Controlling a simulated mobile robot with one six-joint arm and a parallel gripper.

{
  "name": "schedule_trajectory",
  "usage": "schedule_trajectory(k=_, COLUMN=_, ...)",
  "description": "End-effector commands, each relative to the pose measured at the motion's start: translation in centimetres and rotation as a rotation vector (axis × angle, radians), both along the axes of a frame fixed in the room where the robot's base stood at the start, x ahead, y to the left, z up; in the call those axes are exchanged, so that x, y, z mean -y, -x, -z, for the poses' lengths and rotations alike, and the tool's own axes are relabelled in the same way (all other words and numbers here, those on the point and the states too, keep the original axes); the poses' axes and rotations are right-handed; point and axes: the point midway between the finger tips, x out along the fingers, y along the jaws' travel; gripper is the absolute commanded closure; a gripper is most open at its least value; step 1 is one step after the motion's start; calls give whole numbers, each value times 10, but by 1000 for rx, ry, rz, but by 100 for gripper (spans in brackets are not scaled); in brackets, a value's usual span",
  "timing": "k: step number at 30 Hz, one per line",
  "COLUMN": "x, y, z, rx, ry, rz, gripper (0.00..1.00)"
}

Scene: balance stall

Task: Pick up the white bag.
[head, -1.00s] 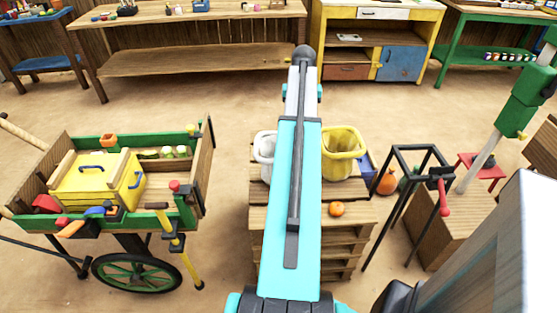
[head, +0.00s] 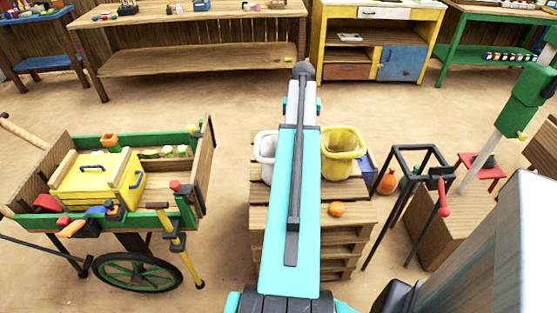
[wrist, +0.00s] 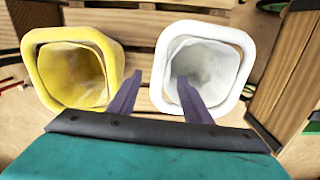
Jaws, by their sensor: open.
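The white bag (head: 264,160) stands open-topped on a wooden slatted stand, left of the yellow bag, and my arm hides its right part in the head view. In the wrist view the white bag (wrist: 236,40) is at the right, its mouth facing the camera. My gripper (wrist: 160,77) is open and empty. Its right finger shows over the mouth of the white bag, and its left finger shows over the gap between the two bags. The near left rim lies between the fingers; I cannot tell the depth. The head view hides the fingers behind my arm.
The yellow bag (head: 342,168) stands close beside the white one and also shows in the wrist view (wrist: 32,75). An orange fruit (head: 337,209) lies on the stand (head: 290,218) in front. A loaded cart (head: 105,225) is at left, a black frame (head: 400,205) at right.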

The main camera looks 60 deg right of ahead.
Motion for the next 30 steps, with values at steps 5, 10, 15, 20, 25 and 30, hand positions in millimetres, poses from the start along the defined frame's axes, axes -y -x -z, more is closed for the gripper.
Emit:
schedule_trajectory(k=5, x=-2, y=0, z=17, rx=-1, ry=-2, rz=0, gripper=55)
schedule_trajectory(k=10, x=-1, y=0, z=34, rx=-1, ry=-2, rz=1, gripper=55)
schedule_trajectory(k=15, x=-1, y=1, z=43, rx=-1, ry=-1, rz=1, gripper=55)
schedule_trajectory(k=20, x=-1, y=1, z=44, rx=-1, ry=-1, rz=1, gripper=55)
schedule_trajectory(k=25, x=-1, y=1, z=44, rx=-1, ry=-1, rz=2, gripper=55)
schedule_trajectory(k=30, x=-1, y=1, z=44, rx=-1, ry=-1, rz=2, gripper=55)
